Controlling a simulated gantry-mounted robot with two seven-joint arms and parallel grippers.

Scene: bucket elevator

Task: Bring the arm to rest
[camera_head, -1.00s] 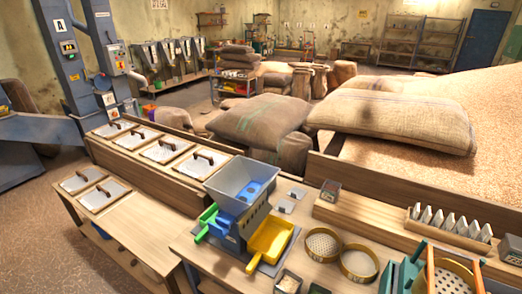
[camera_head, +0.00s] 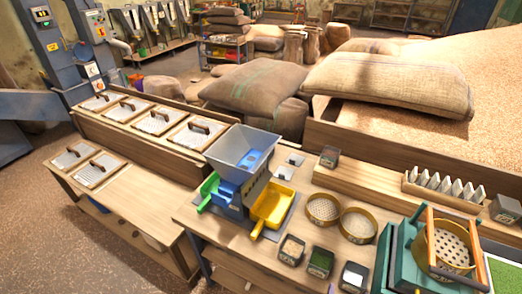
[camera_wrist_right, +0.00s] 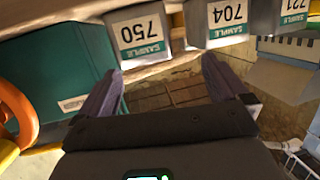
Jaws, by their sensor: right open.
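My right gripper (camera_wrist_right: 163,78) shows only in the right wrist view. Its two fingers are spread apart with nothing between them. A green case (camera_wrist_right: 50,75) is left of the fingers. Neither of my arms shows in the head view, and my left gripper is not seen.
A bench holds a grey-blue hopper machine (camera_head: 243,150), a yellow scoop tray (camera_head: 273,206), round sieves (camera_head: 357,224), small dark boxes (camera_head: 321,262) and a green sieve machine (camera_head: 405,240). A lower bench (camera_head: 130,197) at left has free room. Sacks (camera_head: 255,88) lie behind.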

